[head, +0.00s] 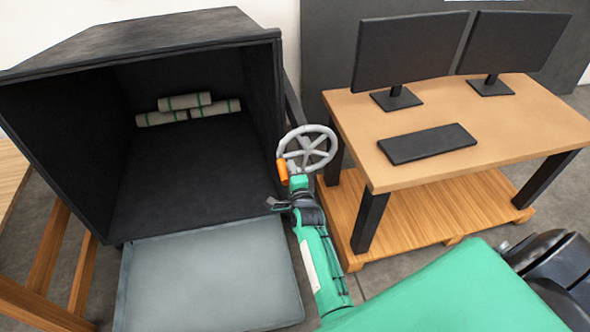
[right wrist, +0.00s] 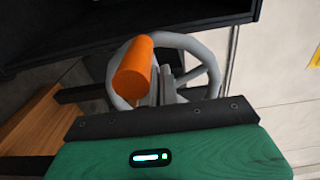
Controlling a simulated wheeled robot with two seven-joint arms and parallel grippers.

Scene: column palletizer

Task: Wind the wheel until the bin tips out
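The large dark bin (head: 265,110) stands at the left in the head view, its open side facing me. Several pale rolls with green bands (head: 188,108) lie against its back wall. The grey hand wheel (head: 307,148) is beside the bin's right side, with an orange handle (head: 282,170) on its rim. My right gripper (head: 297,181) is at the orange handle. In the right wrist view the handle (right wrist: 133,68) is close in front of the gripper, with the wheel (right wrist: 212,75) behind. The finger gap is hard to make out. My left gripper is out of view.
A grey panel (head: 210,275) lies in front of the bin's opening. A desk (head: 400,165) with two monitors and a keyboard (head: 427,143) stands on a wooden pallet (head: 430,215) to the right of the wheel. Wooden beams (head: 50,245) are at the left.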

